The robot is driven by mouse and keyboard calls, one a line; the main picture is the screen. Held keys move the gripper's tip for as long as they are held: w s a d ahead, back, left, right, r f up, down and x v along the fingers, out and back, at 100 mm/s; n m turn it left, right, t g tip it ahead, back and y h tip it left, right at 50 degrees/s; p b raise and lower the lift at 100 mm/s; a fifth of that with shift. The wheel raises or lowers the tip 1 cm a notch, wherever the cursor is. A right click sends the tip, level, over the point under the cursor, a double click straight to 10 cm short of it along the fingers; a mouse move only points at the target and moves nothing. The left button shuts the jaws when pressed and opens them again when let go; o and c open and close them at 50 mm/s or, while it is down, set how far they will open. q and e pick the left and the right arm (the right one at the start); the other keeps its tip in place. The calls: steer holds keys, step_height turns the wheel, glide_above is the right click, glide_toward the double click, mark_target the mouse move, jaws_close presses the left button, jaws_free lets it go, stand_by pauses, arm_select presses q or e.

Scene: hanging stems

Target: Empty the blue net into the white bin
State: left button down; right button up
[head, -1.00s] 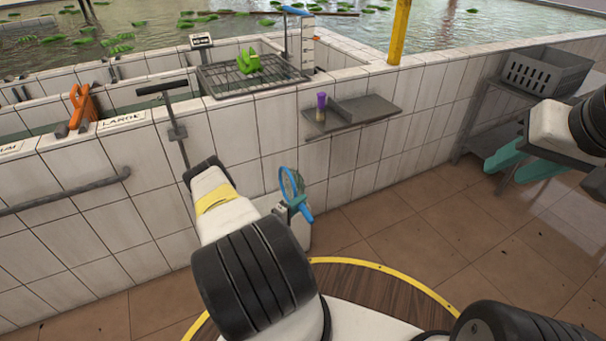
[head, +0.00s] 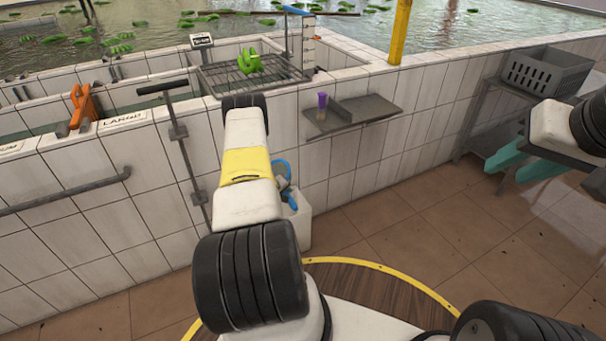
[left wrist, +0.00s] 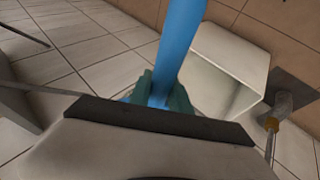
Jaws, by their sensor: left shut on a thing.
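My left gripper (left wrist: 157,92) has teal fingers shut on the blue handle of the net (left wrist: 181,40) in the left wrist view. In the head view the net's blue rim (head: 283,165) shows just right of my left forearm, which hides most of the gripper and net. I cannot see the net's bag or what it holds. The white bin (head: 302,222) stands on the floor against the tiled wall, just below the net; it also shows in the left wrist view (left wrist: 223,72), right of the handle. My right gripper (head: 522,160) is open and empty at the right.
A grey wall shelf (head: 365,112) carries a purple-topped vial (head: 322,101). A green thing (head: 249,63) lies on a wire rack (head: 225,80) by the pool. A grey crate (head: 547,73) stands on a rack at right. The tiled floor (head: 400,230) is clear.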

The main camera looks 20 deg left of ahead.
arm_select(q)
steer(key=m+g+y, duration=0.1)
steer(key=g+y, duration=0.1)
steer(key=g, duration=0.1)
steer(key=shift+g+y, duration=0.4)
steer(key=shift+s+a+m+g+y, duration=0.15)
steer(key=shift+m+g+y, duration=0.15)
steer(key=shift+g+y, duration=0.55)
